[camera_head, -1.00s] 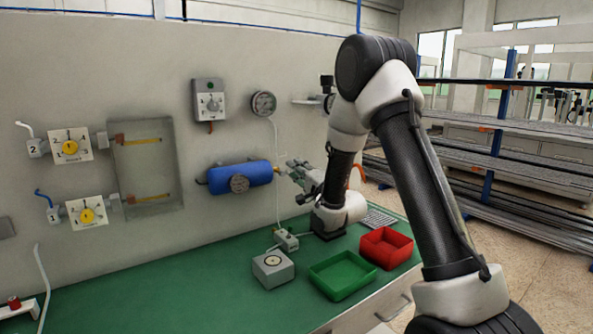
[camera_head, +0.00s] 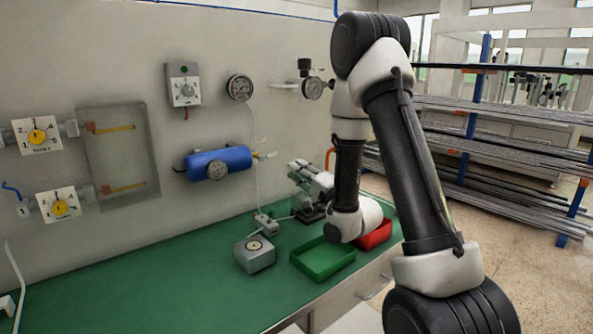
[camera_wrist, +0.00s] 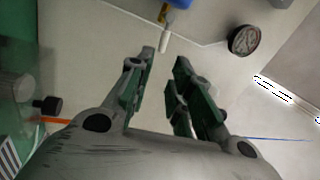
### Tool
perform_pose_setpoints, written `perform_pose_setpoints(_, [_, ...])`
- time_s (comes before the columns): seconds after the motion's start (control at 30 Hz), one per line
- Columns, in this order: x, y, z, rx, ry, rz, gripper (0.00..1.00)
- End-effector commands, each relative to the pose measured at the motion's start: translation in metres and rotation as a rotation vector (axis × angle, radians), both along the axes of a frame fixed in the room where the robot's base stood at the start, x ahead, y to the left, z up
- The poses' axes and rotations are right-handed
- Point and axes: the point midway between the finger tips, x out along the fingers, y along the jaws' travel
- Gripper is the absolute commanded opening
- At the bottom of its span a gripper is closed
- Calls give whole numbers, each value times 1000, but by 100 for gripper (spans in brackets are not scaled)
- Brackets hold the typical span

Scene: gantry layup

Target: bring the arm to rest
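My arm (camera_head: 408,155) is bent, with its elbow high and its forearm reaching down over the right part of the green bench. My gripper (camera_head: 294,170) is in front of the wall, right of the blue tank, and points left in the head view. In the wrist view my gripper (camera_wrist: 164,58) shows two fingers with a clear gap between them. It is open and nothing is between the fingers. The arm's wrist hides part of the red bin.
The blue tank (camera_head: 218,162) and a gauge (camera_head: 239,88) are on the wall. The green bench (camera_head: 150,275) holds a grey box (camera_head: 254,255), a green bin (camera_head: 322,261) and a red bin (camera_head: 376,237). Shelving (camera_head: 500,150) stands right. The bench's left front is bare.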

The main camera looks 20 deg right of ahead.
Motion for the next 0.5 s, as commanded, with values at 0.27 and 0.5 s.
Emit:
perform_pose_setpoints(0.27, [1, 0, 1, -6, 1, -1, 21])
perform_pose_setpoints(0.5, [8, -8, 19, -298, 94, -84, 21])
